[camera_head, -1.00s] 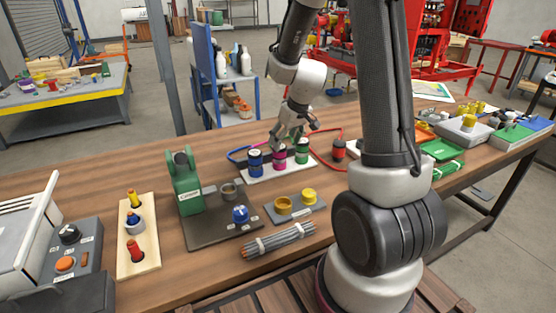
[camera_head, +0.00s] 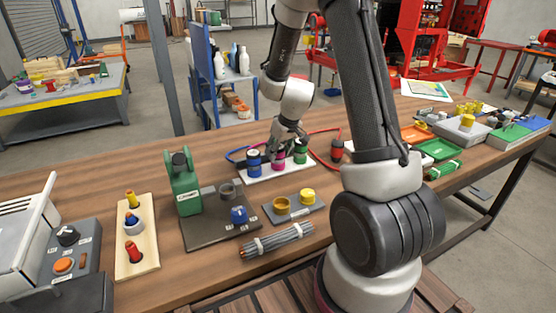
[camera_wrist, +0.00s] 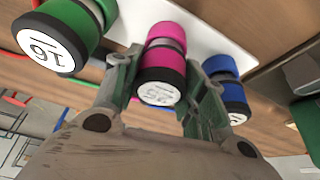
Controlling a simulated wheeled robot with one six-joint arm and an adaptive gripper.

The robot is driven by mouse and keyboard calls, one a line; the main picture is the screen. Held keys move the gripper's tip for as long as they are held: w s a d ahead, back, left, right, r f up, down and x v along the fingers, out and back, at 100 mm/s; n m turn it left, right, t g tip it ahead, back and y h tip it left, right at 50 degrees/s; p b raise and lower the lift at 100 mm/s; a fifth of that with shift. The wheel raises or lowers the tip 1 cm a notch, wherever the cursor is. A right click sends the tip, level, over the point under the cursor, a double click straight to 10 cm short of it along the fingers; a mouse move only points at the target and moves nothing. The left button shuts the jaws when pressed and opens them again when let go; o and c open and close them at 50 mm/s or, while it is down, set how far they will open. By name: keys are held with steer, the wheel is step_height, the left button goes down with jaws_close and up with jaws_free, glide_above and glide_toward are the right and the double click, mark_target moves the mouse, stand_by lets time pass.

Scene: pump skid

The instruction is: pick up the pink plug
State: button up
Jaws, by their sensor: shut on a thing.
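The pink plug (camera_head: 278,160) stands in the white board (camera_head: 253,178) between a blue plug (camera_head: 254,161) and a green plug (camera_head: 300,151). In the wrist view the pink plug (camera_wrist: 163,63) has a black band and a white end face with a printed number, and its far end meets the white board. My gripper (camera_head: 287,142) reaches down from above. In the wrist view its two fingers (camera_wrist: 160,85) lie on either side of the pink plug and are shut on it. I cannot tell any gap between plug and board.
In the wrist view the green plug (camera_wrist: 60,35) and blue plug (camera_wrist: 226,90) stand close beside the fingers. Red cable (camera_head: 325,132) and a dark red plug (camera_head: 337,149) lie to the right.

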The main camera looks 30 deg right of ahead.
step_height(320, 180, up, 10)
steer(key=shift+r, duration=0.1)
stand_by(0.5)
